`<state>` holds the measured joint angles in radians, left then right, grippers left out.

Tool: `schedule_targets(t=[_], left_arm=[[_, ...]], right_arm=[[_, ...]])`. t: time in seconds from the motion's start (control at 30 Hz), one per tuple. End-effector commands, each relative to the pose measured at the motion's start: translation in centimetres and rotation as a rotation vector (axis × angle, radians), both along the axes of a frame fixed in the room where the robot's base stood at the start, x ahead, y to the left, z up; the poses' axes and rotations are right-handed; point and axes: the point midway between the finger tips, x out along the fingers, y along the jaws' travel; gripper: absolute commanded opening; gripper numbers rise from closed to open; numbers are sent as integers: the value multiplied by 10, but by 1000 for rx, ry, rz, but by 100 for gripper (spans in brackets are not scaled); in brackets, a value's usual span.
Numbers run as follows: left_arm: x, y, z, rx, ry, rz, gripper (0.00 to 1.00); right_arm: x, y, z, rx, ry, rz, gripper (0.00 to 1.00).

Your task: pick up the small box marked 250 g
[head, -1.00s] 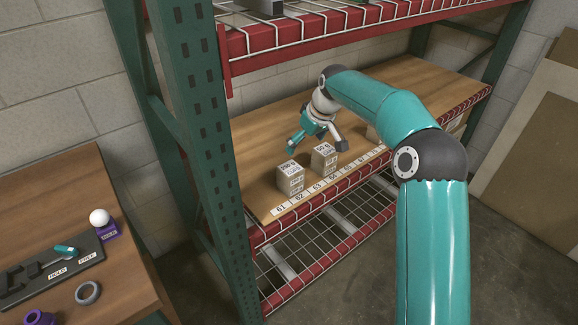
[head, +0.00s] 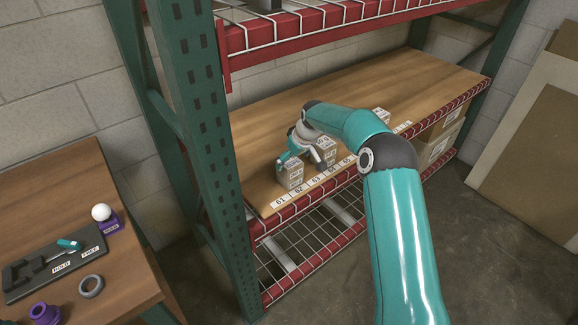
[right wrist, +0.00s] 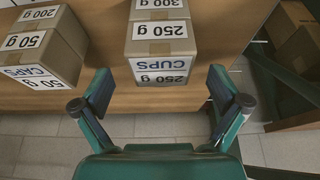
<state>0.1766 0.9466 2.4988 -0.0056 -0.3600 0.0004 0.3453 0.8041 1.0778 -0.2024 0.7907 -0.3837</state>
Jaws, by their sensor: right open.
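In the right wrist view, a brown carton with white labels reading CUPS and 250 g (right wrist: 160,48) stands on the wooden shelf, ahead of and between my spread fingers. A 300 g label shows just beyond it; I cannot tell if that is a separate box. My right gripper (right wrist: 158,88) is open and empty, apart from the carton. In the head view, my right gripper (head: 302,160) is over the small cartons on the shelf, near the leftmost carton (head: 289,176) and partly hiding another (head: 326,150). Their marks are too small to read there. My left gripper is not in view.
A green rack post (head: 195,120) rises left of the shelf. A red upper shelf beam (head: 330,28) runs above. Larger boxes (head: 438,140) sit lower right.

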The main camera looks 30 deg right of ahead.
Motion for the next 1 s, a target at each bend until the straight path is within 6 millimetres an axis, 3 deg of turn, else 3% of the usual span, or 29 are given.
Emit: schedule_targets(t=[0.2, 0.5, 0.9, 1.0], left_arm=[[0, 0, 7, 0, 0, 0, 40], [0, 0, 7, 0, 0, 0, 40], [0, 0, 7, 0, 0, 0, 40], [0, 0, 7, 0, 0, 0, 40]], right_arm=[[12, 2, -27, 0, 1, -1, 98], [14, 2, -31, -1, -1, 0, 98], [14, 2, -31, -1, -1, 0, 31], [14, 2, -30, -1, -2, 0, 23]])
